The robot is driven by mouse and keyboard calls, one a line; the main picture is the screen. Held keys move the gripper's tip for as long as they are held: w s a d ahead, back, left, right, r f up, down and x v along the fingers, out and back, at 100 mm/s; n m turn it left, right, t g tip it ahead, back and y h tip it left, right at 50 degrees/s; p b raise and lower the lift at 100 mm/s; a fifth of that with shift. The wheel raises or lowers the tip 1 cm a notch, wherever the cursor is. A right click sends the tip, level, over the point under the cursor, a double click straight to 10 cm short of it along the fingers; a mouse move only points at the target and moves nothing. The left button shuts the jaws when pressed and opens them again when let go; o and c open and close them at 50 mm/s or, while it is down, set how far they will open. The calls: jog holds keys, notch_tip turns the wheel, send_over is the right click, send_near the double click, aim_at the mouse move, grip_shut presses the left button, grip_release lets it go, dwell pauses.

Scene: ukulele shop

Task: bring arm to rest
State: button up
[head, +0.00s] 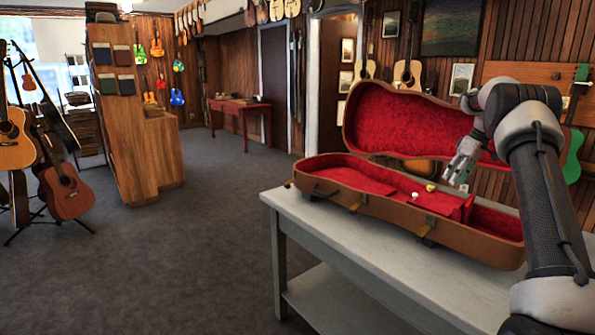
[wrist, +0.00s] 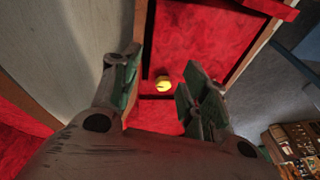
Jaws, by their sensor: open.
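My gripper (head: 456,176) is open and empty above the open instrument case, near its right half. In the wrist view its two green-padded fingers (wrist: 156,80) stand apart. A small round yellow thing (wrist: 163,83) shows between them, lower down on the red lining; it also shows in the head view (head: 430,187). My arm reaches in from the right edge of the head view.
The brown case (head: 385,213) with red lining lies open on a grey table (head: 335,236), lid raised behind. A small white thing (head: 415,195) is inside. Guitars (head: 65,192) stand at left beside a wooden display unit (head: 130,120). The carpet between is clear.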

jog(key=s+a+m, duration=0.1)
jog(key=s, duration=0.1)
jog(key=s+a+r+m, duration=0.1)
jog(key=s, duration=0.2)
jog(key=s+m, duration=0.2)
jog(key=s, duration=0.1)
jog(key=shift+a+r+g+h, duration=0.2)
jog(key=shift+a+g+h, duration=0.2)
jog(key=s+a+r+t, duration=0.1)
jog(key=s+a+r, duration=0.2)
jog(key=s, duration=1)
jog(key=s+a+r+m+t+h, duration=0.1)
jog(key=s+a+r, duration=0.2)
jog(key=s+a, duration=0.5)
jog(key=s+a+r+t+h, duration=0.1)
jog(key=s+a, duration=0.4)
jog(key=s, duration=1.4)
jog(key=shift+s+a+r+m+t, duration=0.3)
jog(key=shift+r+m, duration=0.1)
jog(key=shift+r, duration=0.5)
jog(key=shift+c, duration=0.4)
